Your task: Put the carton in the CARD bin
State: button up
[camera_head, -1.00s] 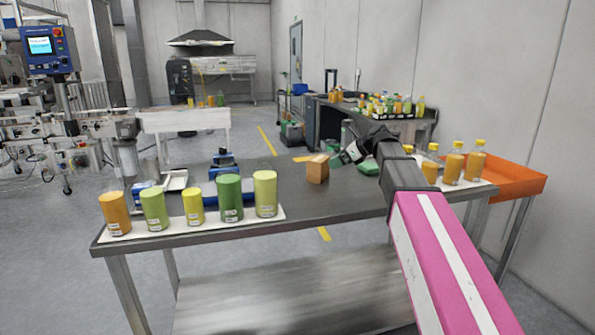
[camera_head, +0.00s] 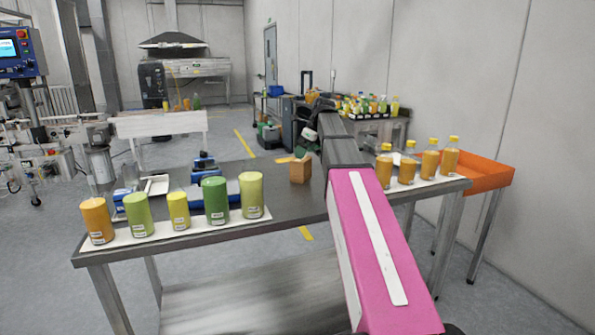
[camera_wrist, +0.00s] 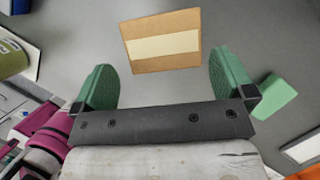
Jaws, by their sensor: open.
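The carton (camera_head: 300,169) is a small brown box standing on the grey table (camera_head: 275,205), near its far edge. In the wrist view the carton (camera_wrist: 162,28) has a pale strip across its top and lies ahead of the fingertips, between their lines. My gripper (camera_wrist: 163,76) is open, with green finger pads and nothing between them. In the head view my gripper (camera_head: 305,142) shows small and partly hidden by my arm, just above and behind the carton in the picture. No bin marked CARD can be read in these frames.
Several green, yellow and orange containers (camera_head: 215,200) stand on a white strip at the table's left front. Juice bottles (camera_head: 430,164) stand at the right, by an orange tray (camera_head: 490,176). A green block (camera_wrist: 273,97) lies right of my gripper. Blue devices (camera_head: 204,165) stand left of the carton.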

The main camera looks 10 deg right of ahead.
aim_at(301, 164)
jog(key=shift+d+x, duration=0.1)
jog(key=shift+x, duration=1.6)
jog(key=shift+d+x, duration=0.15)
jog(key=shift+x, duration=1.5)
jog(key=shift+f, duration=0.1)
jog(key=c, duration=0.7)
